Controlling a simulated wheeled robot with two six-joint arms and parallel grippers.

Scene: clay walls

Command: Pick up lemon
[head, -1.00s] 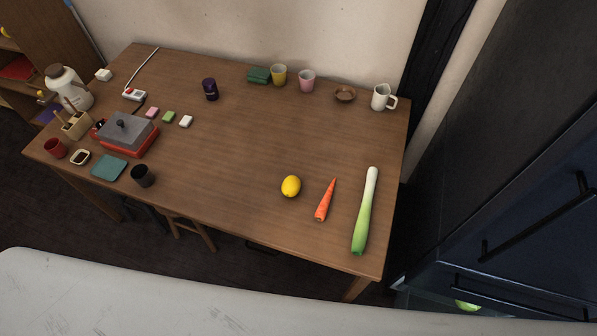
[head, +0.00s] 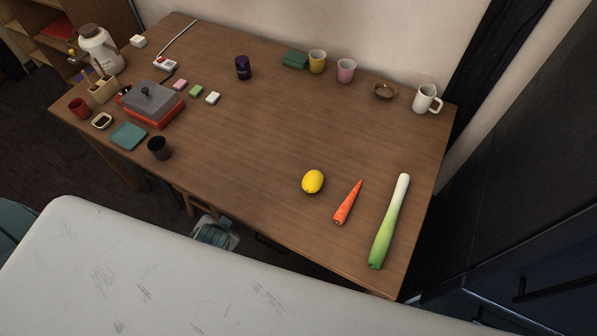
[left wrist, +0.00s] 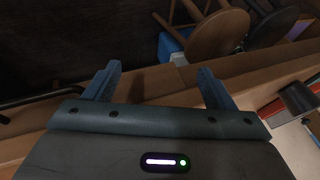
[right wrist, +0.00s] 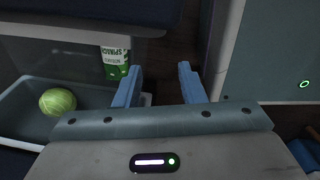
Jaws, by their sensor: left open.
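A yellow lemon (head: 312,182) lies on the right half of the wooden table (head: 240,150), left of an orange carrot. Neither gripper shows in the head view. My left gripper (left wrist: 158,80) shows in the left wrist view with its fingers apart and nothing between them; a wooden edge and stools lie beyond. My right gripper (right wrist: 157,80) shows in the right wrist view with its fingers apart and empty, in front of a cabinet area. The lemon is not in either wrist view.
A carrot (head: 348,202) and a leek (head: 389,222) lie right of the lemon. A grill (head: 150,104) stands at left. The table's middle is clear. A cabbage (right wrist: 57,102) sits in a drawer.

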